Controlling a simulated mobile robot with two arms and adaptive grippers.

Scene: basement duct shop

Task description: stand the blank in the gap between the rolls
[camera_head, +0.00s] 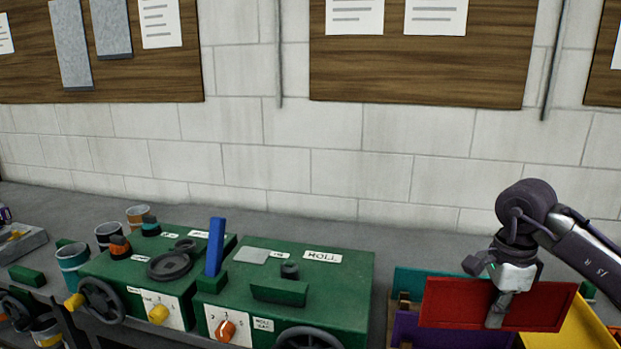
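A flat red sheet (455,303), seemingly the blank, is at the lower right of the head view. My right gripper (499,305) reaches it from above; one grey finger lies across its front face, and the other finger is hidden behind it. The gripper looks shut on the sheet. The sheet's long side runs roughly level. A green machine (345,290) with a "ROLL" label stands left of it, beside another green block (120,270). I cannot clearly make out the rolls or their gap. A blue strip (215,247) stands upright between the two blocks. My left gripper is not in view.
Teal (408,280), purple (410,328) and yellow (580,330) panels lie around and below the red sheet. Handwheels (102,300) and knobs (226,331) jut from the machine fronts. Cups (73,258) stand at the left. A block wall (270,150) closes the back.

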